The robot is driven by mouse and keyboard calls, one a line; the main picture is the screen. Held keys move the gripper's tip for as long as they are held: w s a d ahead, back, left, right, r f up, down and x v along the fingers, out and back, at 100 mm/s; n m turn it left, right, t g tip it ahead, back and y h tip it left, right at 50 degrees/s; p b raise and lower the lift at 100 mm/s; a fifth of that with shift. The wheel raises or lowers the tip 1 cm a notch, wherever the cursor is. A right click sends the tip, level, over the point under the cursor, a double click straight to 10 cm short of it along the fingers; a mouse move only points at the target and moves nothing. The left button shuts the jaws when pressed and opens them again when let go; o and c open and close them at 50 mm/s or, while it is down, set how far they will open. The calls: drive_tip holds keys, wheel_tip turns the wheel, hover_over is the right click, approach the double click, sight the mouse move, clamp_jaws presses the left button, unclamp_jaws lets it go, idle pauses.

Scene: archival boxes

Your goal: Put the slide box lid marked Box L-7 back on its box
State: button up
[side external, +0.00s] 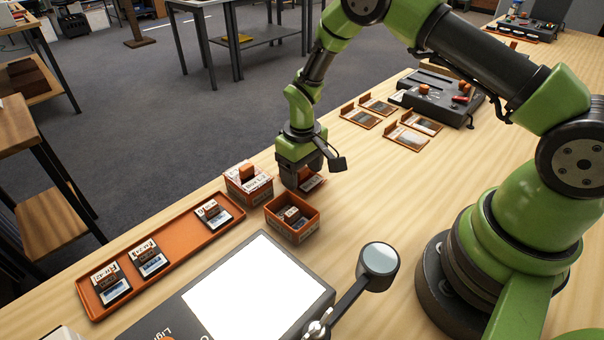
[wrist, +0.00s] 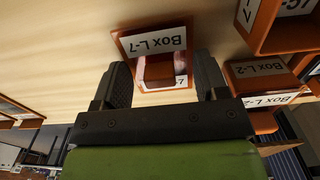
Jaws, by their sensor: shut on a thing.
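The orange lid marked Box L-7 (wrist: 150,44) has a white label and a raised block handle. My gripper (wrist: 162,76) is shut on this handle, one finger on each side. In the side view my gripper (side external: 300,181) hides most of the lid (side external: 314,184); I cannot tell whether it touches the table. An open orange box (side external: 293,222) stands just in front of the gripper, with slides inside. Its wall also shows at the upper right of the wrist view (wrist: 292,38), its label only partly readable.
A lidded box (side external: 247,184), marked Box L-2 in the wrist view (wrist: 262,75), stands left of the gripper. An orange tray (side external: 175,258) with several slide holders lies at left, and a lit light panel (side external: 255,290) with a magnifier (side external: 379,260) at front. Orange slide holders (side external: 405,138) lie behind.

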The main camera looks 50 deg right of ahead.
drive_tip(key=r, duration=0.9)
drive_tip(key=shift+s+a+r, duration=0.15)
drive_tip(key=shift+a, duration=0.25)
hover_over(291, 211)
drive_tip(key=shift+d+r, duration=0.1)
drive_tip(key=shift+r, duration=0.1)
drive_tip(key=shift+f, duration=1.45)
drive_tip(key=shift+f, duration=0.1)
drive_tip(key=shift+f, duration=0.6)
drive_tip(key=shift+f, duration=0.6)
drive_tip(key=shift+f, duration=0.1)
